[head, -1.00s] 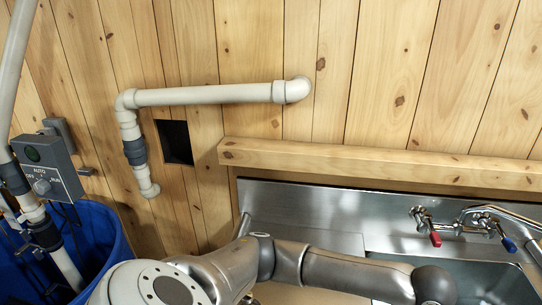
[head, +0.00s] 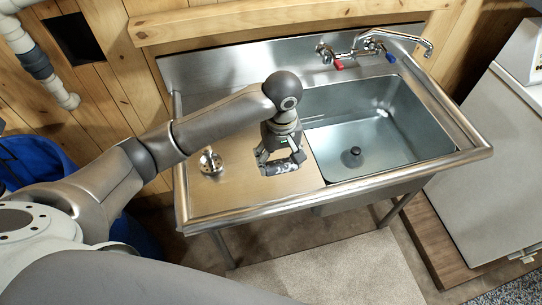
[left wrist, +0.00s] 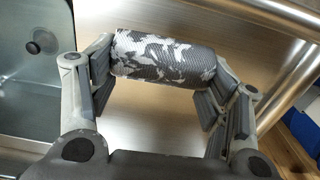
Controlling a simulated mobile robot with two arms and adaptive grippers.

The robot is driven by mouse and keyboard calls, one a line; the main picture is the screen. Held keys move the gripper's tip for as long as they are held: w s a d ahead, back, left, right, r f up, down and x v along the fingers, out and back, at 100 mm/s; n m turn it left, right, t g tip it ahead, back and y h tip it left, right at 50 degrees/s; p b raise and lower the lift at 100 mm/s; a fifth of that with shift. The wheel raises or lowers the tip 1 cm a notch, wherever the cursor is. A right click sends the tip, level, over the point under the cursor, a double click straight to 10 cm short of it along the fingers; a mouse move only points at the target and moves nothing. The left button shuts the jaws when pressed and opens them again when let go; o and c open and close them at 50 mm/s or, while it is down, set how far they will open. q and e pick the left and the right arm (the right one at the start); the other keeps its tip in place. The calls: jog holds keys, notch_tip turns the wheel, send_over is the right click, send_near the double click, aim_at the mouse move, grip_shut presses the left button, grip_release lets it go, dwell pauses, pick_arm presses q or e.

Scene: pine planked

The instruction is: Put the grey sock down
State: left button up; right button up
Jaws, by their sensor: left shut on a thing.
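The grey sock (left wrist: 163,57) is a rolled bundle with a white, grey and dark camouflage pattern. In the left wrist view it lies between the two fingers of my left gripper (left wrist: 165,75), which is shut on it. In the head view my left gripper (head: 281,160) points down over the steel drainboard (head: 240,192), left of the basin, and the sock (head: 281,167) shows low between its fingers. I cannot tell whether the sock touches the drainboard. My right gripper is not in view.
The sink basin (head: 385,143) with a dark drain lies to the right, below a tap (head: 370,45) with red and blue handles. A small metal fitting (head: 211,162) stands on the drainboard's left. A raised steel rim borders the front. The drainboard between is clear.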

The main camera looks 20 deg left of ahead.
pick_arm(q)
jog(key=w+f, duration=0.1)
jog(key=w+a+f, duration=0.1)
jog(key=f, duration=0.1)
jog(key=w+a+f, duration=0.1)
jog(key=w+f, duration=0.1)
jog(key=shift+w+a+f+p, duration=0.1)
jog(key=shift+a+f+p, duration=0.05)
jog(key=shift+p, duration=0.2)
jog(key=shift+w+a+f, duration=0.2)
jog(key=shift+w+f, duration=0.2)
jog(key=shift+f, duration=0.1)
notch_tip(320, 180, down, 2)
jog(key=shift+s+f, duration=0.1)
jog(key=shift+f, duration=0.35)
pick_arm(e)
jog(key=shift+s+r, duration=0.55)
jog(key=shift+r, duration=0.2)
pick_arm(q)
jog(key=shift+f, duration=0.15)
jog(key=o, duration=1)
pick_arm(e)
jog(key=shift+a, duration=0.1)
